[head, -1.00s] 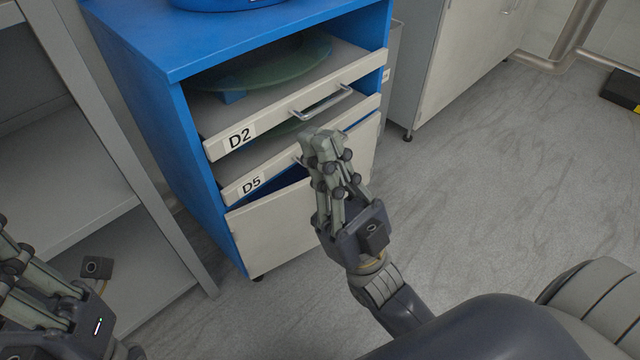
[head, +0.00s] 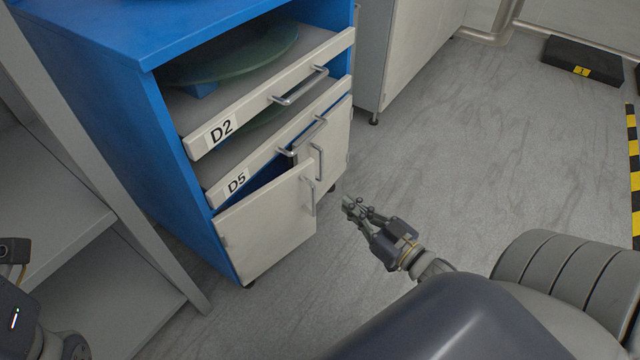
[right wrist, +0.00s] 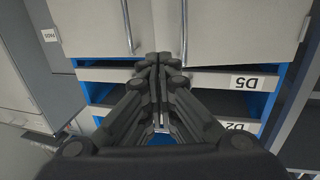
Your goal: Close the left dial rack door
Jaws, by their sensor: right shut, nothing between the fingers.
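The blue rack (head: 95,110) has two cream doors below its drawers. The left door (head: 262,232) stands ajar, its free edge out from the rack and a dark blue gap above it. Its handle (head: 308,196) is near that free edge. The right door (head: 338,140) with its own handle (head: 318,161) is beside it. My right gripper (head: 350,206) is shut and empty, to the right of the left door and apart from it. In the right wrist view its fingers (right wrist: 158,66) are together, with the rack upside down. My left gripper is cut off at the left edge, fingers mostly hidden.
Drawers D2 (head: 262,110) and D5 (head: 222,196) stick out above the doors, with bar handles. A grey shelf unit (head: 75,130) stands close on the left. Another cabinet (head: 405,45) is behind right.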

